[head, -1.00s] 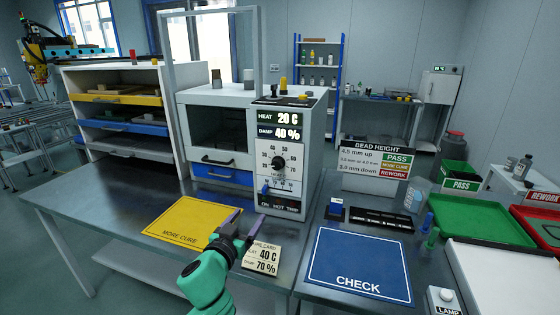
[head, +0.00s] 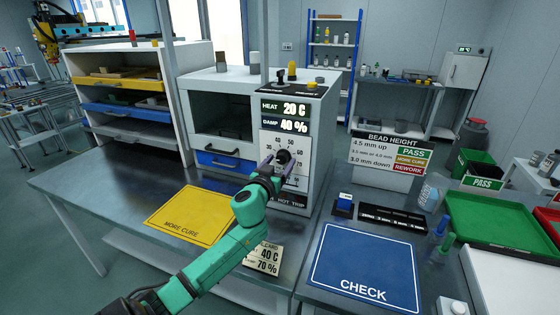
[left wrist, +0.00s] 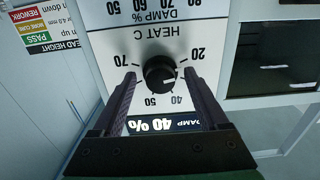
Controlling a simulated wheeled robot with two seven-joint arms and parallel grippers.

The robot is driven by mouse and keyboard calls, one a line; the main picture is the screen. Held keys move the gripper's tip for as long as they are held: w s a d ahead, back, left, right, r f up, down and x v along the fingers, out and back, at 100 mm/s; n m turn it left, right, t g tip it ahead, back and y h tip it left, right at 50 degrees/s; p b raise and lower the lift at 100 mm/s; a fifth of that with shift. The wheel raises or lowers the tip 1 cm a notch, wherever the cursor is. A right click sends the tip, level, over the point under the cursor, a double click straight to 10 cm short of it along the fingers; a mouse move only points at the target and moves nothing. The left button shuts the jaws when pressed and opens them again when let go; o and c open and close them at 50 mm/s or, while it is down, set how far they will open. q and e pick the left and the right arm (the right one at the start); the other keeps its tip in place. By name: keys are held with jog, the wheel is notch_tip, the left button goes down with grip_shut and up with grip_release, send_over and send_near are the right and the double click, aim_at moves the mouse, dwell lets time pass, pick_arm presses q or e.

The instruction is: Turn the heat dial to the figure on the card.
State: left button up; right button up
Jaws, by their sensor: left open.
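The heat dial (left wrist: 158,72) is a round black knob with a white mark, on a white scale with figures from 20 to 70. The heat display (head: 284,107) reads 20 C. The card (head: 265,258) lies on the bench and shows 40 C and 70 %; my left arm hides part of it. My left gripper (head: 280,163) is open in front of the panel. In the left wrist view its two fingers (left wrist: 159,76) stand on either side of the dial, with gaps visible. That view is upside down. My right gripper is not in view.
The damp display (head: 282,125) reads 40 %. A yellow MORE CURE mat (head: 190,215) and a blue CHECK mat (head: 362,265) lie empty. A BEAD HEIGHT sign (head: 390,152) stands to the right.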

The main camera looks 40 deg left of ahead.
pick_arm(q)
jog(key=shift+w, duration=0.1)
jog(key=shift+c, duration=0.4)
grip_shut()
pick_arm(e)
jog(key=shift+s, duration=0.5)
pick_arm(q)
jog(key=shift+m, duration=0.3)
jog(key=m, duration=0.3)
jog(key=shift+a+m, duration=0.1)
jog(key=shift+m, duration=0.2)
jog(key=m, duration=0.3)
jog(key=shift+r+m+p, duration=0.1)
jog(key=shift+m+p, duration=0.2)
jog(key=shift+p, duration=0.1)
jog(key=m, duration=0.3)
jog(key=shift+m, duration=0.3)
jog(key=shift+m+p, duration=0.35)
jog(key=shift+m, duration=1.65)
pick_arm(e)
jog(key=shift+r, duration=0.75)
